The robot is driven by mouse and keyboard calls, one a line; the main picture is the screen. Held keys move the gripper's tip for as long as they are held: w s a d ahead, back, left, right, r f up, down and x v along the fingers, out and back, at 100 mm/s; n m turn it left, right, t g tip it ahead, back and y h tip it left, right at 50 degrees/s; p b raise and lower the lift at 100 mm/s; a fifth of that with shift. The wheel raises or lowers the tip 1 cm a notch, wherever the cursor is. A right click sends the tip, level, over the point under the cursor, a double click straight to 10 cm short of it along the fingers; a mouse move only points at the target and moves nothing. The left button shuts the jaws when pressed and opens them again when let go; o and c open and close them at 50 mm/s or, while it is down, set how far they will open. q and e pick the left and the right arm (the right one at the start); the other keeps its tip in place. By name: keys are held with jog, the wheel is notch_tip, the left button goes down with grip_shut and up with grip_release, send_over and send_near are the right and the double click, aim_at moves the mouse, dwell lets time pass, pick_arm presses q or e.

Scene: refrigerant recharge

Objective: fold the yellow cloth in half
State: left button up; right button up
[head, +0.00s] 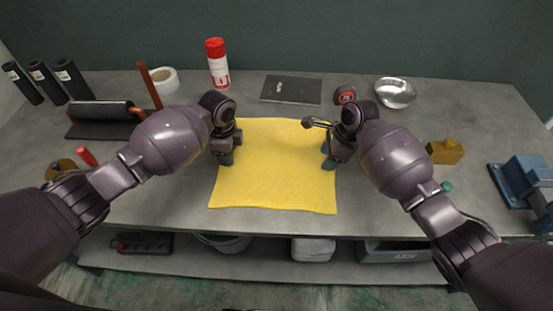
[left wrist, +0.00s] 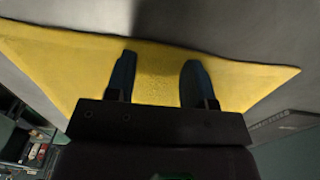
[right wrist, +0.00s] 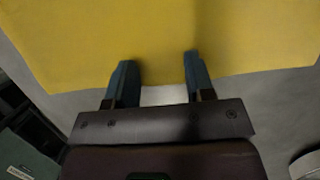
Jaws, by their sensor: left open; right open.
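The yellow cloth (head: 275,180) lies spread flat on the grey workbench in the head view, with slightly wavy edges. My left gripper (head: 227,160) is open over the cloth's left edge. In the left wrist view its two fingers (left wrist: 158,62) stand apart with the cloth (left wrist: 70,70) under and between them. My right gripper (head: 327,160) is open at the cloth's right edge. In the right wrist view its fingertips (right wrist: 160,62) overlap the border of the cloth (right wrist: 260,35). I cannot tell whether either gripper touches the cloth. Both are empty.
Behind the cloth are a red-capped spray can (head: 217,65), a dark book (head: 291,90), a tape measure (head: 345,95) and a metal bowl (head: 396,92). A brass block (head: 446,151) and a blue vise (head: 524,183) stand right. Black rolls (head: 72,78) stand left. The bench front edge is near the cloth.

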pick_arm(q)
jog(key=shift+f, duration=0.15)
jog(key=shift+c, duration=0.2)
pick_arm(e)
jog(key=shift+f, duration=0.1)
jog(key=shift+c, duration=0.2)
pick_arm(q)
jog(key=shift+s, duration=0.1)
grip_shut()
pick_arm(e)
jog(key=shift+s, duration=0.1)
grip_shut()
